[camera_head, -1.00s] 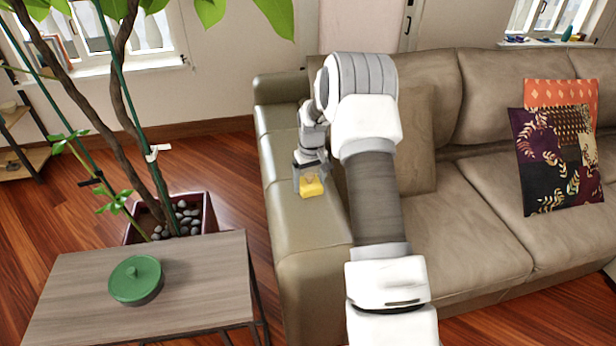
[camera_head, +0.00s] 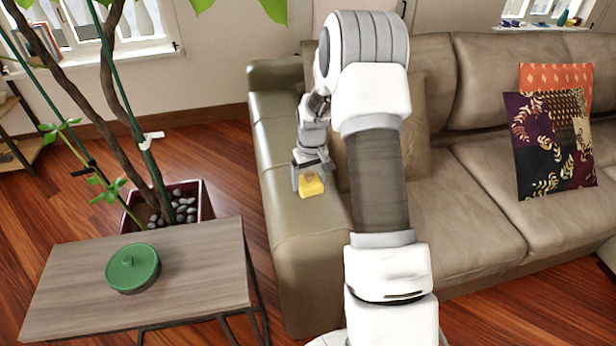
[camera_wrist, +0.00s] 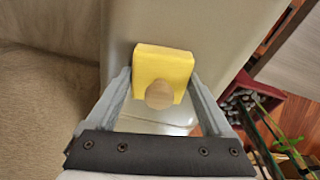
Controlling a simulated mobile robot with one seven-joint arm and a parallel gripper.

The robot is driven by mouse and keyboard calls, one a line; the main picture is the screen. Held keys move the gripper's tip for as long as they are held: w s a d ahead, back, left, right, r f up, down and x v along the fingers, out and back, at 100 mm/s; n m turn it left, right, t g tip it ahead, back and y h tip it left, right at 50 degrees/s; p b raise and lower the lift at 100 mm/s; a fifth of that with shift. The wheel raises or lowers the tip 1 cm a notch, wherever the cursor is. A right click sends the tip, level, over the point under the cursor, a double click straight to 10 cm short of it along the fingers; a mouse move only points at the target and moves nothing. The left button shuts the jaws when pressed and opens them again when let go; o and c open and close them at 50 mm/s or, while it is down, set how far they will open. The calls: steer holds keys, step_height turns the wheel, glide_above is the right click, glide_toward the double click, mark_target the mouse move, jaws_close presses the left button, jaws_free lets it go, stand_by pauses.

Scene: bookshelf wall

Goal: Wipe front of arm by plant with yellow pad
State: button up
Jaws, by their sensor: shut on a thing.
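My gripper (camera_head: 310,176) is shut on the yellow pad (camera_head: 312,187), over the top of the sofa arm (camera_head: 290,222) on the plant's side. In the wrist view the pad (camera_wrist: 164,62) is a square yellow block with a round wooden knob (camera_wrist: 159,95), held between the two fingers. The pad is at or just above the tan leather; I cannot tell whether it touches. The front of the sofa arm is at the lower end, partly in view. The plant (camera_head: 125,90) stands left of the sofa arm in a dark red pot (camera_head: 207,199) with stones.
A side table (camera_head: 205,262) with a green lidded dish (camera_head: 133,268) stands left of the sofa arm, with a narrow floor gap between. A tan cushion (camera_head: 412,130) is right of my gripper. Patterned pillows (camera_head: 545,140) lie further right on the sofa (camera_head: 460,215).

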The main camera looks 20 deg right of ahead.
mark_target(318, 217)
steer(key=shift+s+a+r, duration=0.1)
steer(key=shift+s+a, duration=0.15)
steer(key=shift+s, duration=0.9)
steer(key=shift+s+a+f, duration=0.1)
steer(key=shift+s+a, duration=0.1)
steer(key=shift+s, duration=1)
steer(key=shift+s+a+r, duration=0.1)
steer(key=shift+s+a, duration=0.15)
steer(key=shift+s, duration=0.9)
steer(key=shift+s+a, duration=0.2)
steer(key=shift+s, duration=0.7)
steer(key=shift+s+a, duration=0.15)
steer(key=shift+s, duration=0.7)
steer(key=shift+r+p, duration=2)
steer(key=shift+r, duration=0.9)
steer(key=shift+r+p, duration=1.1)
steer(key=shift+r, duration=0.4)
